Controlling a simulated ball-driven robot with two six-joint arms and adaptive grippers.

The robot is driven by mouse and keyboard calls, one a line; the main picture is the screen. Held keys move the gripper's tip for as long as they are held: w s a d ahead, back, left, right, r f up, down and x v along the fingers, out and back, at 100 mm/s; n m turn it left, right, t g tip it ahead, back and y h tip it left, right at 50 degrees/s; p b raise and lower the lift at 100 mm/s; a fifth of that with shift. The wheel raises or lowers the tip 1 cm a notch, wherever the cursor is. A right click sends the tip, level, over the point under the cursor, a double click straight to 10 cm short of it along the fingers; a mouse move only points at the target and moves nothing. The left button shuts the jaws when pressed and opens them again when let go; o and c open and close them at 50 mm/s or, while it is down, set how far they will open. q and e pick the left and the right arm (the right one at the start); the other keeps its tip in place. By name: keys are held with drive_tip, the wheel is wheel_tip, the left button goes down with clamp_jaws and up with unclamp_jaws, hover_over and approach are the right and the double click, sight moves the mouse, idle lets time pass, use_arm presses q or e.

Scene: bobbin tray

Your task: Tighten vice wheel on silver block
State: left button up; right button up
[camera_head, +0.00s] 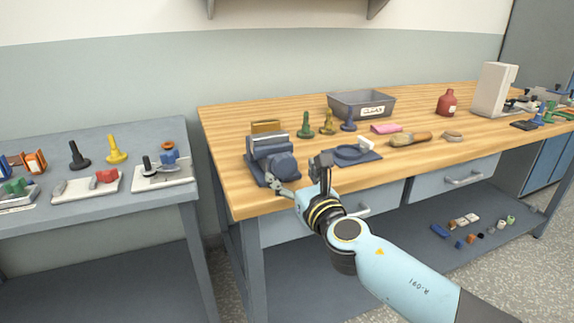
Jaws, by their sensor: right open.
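The blue-grey vice (256,164) stands at the left front of the wooden workbench. A silver block (268,138) shows at the top of the vice, seemingly between its jaws. The dark blue vice wheel (285,164) is on the vice's front side. My right gripper (296,171) is open just in front of the wheel. One finger is low on the left of the wheel and the other stands to its right. I cannot tell whether a finger touches the wheel. My left gripper is not in view.
Behind stand green, brass and blue bobbin-like pieces, a grey tray (362,104), a pink block (386,128) and a brush (408,138). A grey side table (120,135) with several parts is at left.

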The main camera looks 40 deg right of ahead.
sight(286, 167)
drive_tip(key=shift+x, duration=1.9)
drive_tip(key=c, duration=1.2)
